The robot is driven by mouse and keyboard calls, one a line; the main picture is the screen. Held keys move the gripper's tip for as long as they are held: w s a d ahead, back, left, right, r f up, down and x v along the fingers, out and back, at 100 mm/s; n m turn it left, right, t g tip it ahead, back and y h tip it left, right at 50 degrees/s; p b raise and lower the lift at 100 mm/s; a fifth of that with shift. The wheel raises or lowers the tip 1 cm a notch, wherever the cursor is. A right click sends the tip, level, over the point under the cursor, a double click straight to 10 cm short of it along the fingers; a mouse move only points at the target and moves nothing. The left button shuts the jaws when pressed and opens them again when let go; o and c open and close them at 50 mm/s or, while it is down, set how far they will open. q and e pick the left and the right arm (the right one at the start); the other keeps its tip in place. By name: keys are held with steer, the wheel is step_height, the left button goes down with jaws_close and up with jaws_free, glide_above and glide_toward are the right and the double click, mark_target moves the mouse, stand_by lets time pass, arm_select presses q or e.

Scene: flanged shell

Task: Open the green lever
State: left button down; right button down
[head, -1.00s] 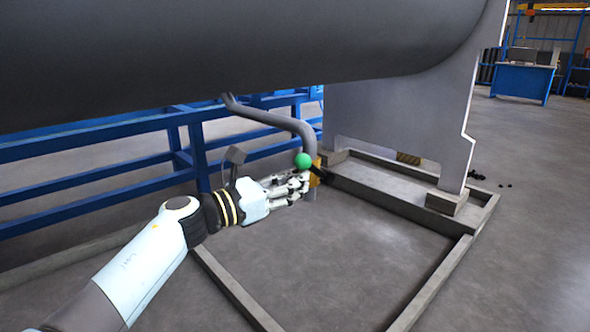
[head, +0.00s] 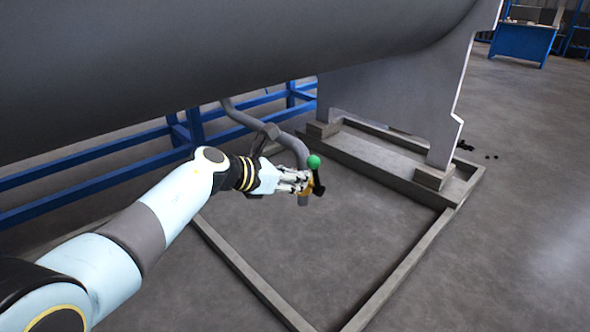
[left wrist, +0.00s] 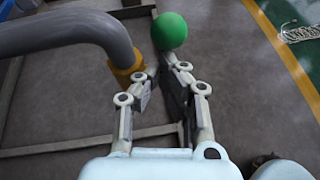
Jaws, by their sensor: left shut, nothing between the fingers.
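The green ball knob (head: 314,161) of the lever sits at the valve on the pipe's lower end. A short black part (head: 319,184) shows just below the knob, right of the yellow valve body (head: 306,187). My left gripper (head: 304,180) is shut and empty beside the valve, just below and left of the knob. In the left wrist view the green knob (left wrist: 169,31) lies just beyond the closed fingertips (left wrist: 160,62), and the yellow fitting (left wrist: 127,72) is left of them. Whether the fingers touch the lever is unclear. My right gripper is out of view.
A bent grey pipe (head: 250,121) comes down from the large dark tank (head: 230,60). A grey support plate (head: 400,105) stands right of the valve on a floor frame (head: 375,160). Blue rails (head: 80,160) run behind. Floor inside the frame is clear.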

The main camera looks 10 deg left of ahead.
arm_select(q)
steer(key=shift+w+d+r, duration=0.25)
steer(key=shift+w+r, duration=0.1)
stand_by(0.6)
